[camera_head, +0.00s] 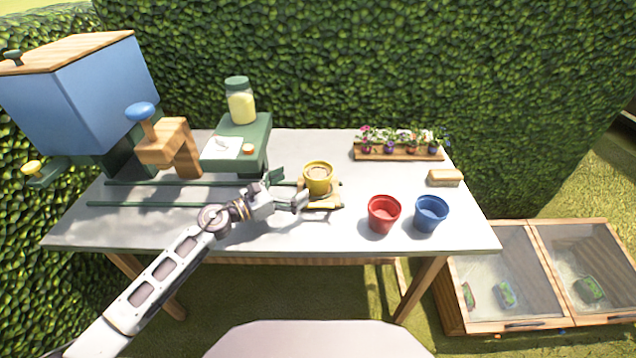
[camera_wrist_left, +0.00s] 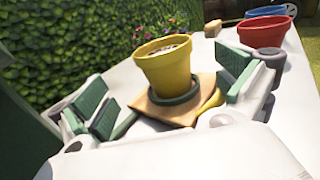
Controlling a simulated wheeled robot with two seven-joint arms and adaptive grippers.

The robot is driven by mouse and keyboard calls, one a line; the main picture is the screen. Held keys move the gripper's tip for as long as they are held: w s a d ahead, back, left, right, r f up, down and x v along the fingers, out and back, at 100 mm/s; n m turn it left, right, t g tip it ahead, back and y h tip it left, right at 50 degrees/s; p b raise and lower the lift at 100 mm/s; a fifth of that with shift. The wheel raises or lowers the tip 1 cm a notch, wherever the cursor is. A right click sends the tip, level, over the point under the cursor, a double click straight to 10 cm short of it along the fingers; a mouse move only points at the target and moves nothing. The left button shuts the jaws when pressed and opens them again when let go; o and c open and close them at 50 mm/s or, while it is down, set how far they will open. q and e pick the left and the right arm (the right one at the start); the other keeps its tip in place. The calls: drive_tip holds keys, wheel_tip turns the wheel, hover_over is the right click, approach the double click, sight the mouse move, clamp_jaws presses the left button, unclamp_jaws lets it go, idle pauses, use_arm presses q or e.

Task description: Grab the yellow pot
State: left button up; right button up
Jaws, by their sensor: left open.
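The yellow pot (camera_head: 318,178) stands upright near the middle of the table, with brownish soil-like filling. It rests on a small tan board (camera_head: 325,203). In the left wrist view the yellow pot (camera_wrist_left: 168,72) sits in a dark green saucer (camera_wrist_left: 172,99) on the board, with a yellow curved part beside it. My left gripper (camera_head: 289,188) is open just left of the pot. In the wrist view its green-padded fingers lie to either side of the pot, nearer the camera, and do not appear to touch it. My right gripper is not in view.
A red pot (camera_head: 383,214) and a blue pot (camera_head: 430,214) stand to the right. Behind are a flower tray (camera_head: 398,153) and a brush-like block (camera_head: 444,177). A green stand (camera_head: 240,146) with a jar, a wooden lever post (camera_head: 170,148) and rails (camera_head: 140,204) occupy the left.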

sight(306, 178)
use_arm(q)
drive_tip(key=shift+x, duration=0.95)
drive_tip(key=shift+w+d, duration=0.45)
drive_tip(key=shift+d, duration=0.15)
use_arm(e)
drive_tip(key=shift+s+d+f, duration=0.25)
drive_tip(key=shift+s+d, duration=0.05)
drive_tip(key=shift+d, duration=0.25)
use_arm(q)
drive_tip(key=shift+d, duration=0.1)
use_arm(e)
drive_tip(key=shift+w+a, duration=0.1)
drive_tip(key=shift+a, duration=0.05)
use_arm(q)
drive_tip(key=shift+w+d+r+p, duration=0.1)
drive_tip(key=shift+w+d+p, duration=0.2)
drive_tip(key=shift+d, duration=0.1)
drive_tip(key=x, duration=0.2)
drive_tip(key=shift+d+r, duration=0.15)
drive_tip(key=shift+d, duration=0.2)
drive_tip(key=shift+w+d, duration=0.35)
drive_tip(key=shift+d, duration=0.1)
drive_tip(key=shift+w+d, duration=0.1)
drive_tip(key=shift+d, duration=0.05)
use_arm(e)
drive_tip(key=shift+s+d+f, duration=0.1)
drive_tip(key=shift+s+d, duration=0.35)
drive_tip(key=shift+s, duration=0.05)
